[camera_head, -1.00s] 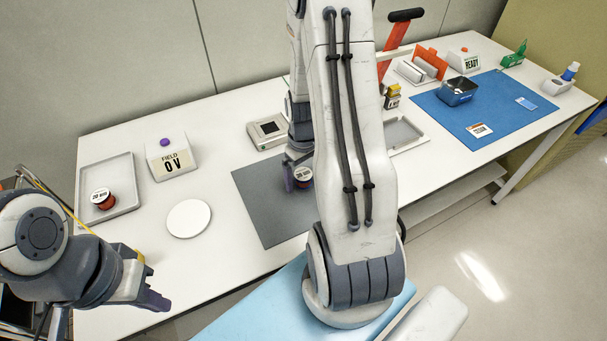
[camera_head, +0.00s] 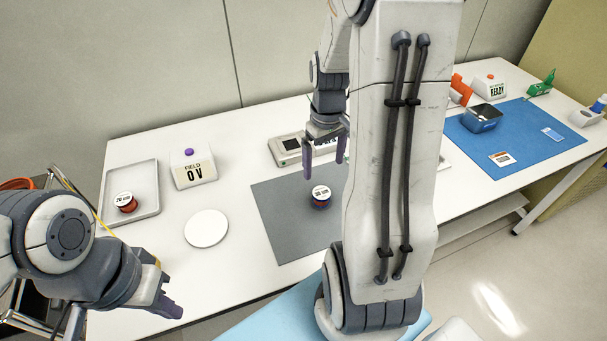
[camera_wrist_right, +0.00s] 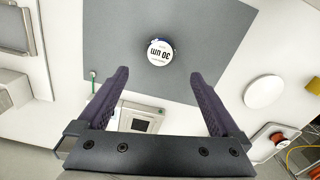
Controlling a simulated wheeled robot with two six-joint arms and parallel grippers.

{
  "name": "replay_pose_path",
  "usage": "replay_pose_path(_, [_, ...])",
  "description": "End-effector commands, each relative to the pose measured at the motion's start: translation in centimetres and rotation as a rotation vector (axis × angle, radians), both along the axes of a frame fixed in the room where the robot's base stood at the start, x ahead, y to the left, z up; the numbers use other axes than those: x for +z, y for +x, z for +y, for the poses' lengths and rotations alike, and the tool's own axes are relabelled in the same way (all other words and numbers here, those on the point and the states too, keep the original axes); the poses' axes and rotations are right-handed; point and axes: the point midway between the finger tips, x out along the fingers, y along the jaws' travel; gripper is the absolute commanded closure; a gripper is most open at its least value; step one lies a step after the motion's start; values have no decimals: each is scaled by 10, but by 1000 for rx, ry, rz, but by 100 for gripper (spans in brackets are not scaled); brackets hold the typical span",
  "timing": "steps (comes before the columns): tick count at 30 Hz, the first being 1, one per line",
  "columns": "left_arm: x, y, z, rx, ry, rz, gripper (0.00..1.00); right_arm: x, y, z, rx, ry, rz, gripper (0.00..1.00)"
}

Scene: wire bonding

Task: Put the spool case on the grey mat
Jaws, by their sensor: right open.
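The grey mat (camera_head: 280,228) lies on the white table and also shows in the right wrist view (camera_wrist_right: 205,30). A small round spool item (camera_head: 321,197) with a white lid stands upright on the mat; its label reads "30 um" in the wrist view (camera_wrist_right: 159,53). I cannot tell whether this is the spool case. My right gripper (camera_head: 325,160) is open and empty above the mat, with the spool item beyond its fingertips in the wrist view (camera_wrist_right: 160,76). My left gripper (camera_head: 166,302) hangs near the table's front edge; its jaw gap is unclear.
A grey tray (camera_head: 148,201) holds a red spool (camera_head: 125,203). A "FIELD 0 V" box (camera_head: 193,168) and a white disc (camera_head: 206,229) stand left of the mat. A dark blue box (camera_head: 482,118) sits on the blue mat (camera_head: 460,138). My right arm hides part of the table.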

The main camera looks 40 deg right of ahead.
Motion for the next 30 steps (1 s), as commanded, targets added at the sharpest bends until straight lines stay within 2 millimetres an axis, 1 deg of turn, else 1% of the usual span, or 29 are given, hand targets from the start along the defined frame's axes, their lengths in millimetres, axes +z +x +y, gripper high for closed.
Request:
replay_pose_path(5, [0,0,0,0,0,0,100,2,1,2,5,0,0,0])
replay_pose_path(8, [0,0,0,0,0,0,100,7,4,23,41,2,-4,0])
replay_pose_path(11, [0,0,0,0,0,0,100,18,8,68,118,4,-15,0])
replay_pose_path(12, [0,0,0,0,0,0,100,23,7,91,159,7,-20,0])
replay_pose_path(14, [0,0,0,0,0,0,100,31,1,129,225,14,-26,0])
replay_pose_path(15, [0,0,0,0,0,0,100,36,-6,153,270,19,-31,0])
replay_pose_path(17, [0,0,0,0,0,0,100,42,-21,187,337,28,-35,0])
replay_pose_path(18, [0,0,0,0,0,0,100,46,-33,207,381,35,-37,0])
replay_pose_path(20, [0,0,0,0,0,0,100,51,-52,234,444,44,-40,0])
replay_pose_path(21, [0,0,0,0,0,0,100,53,-67,248,485,50,-39,0])
replay_pose_path(24, [0,0,0,0,0,0,100,58,-99,275,569,66,-40,0])
replay_pose_path(25, [0,0,0,0,0,0,100,58,-108,280,591,70,-38,0])
replay_pose_path(27, [0,0,0,0,0,0,100,60,-125,289,631,78,-35,0])
replay_pose_path(30, [0,0,0,0,0,0,100,61,-139,294,666,84,-32,0])
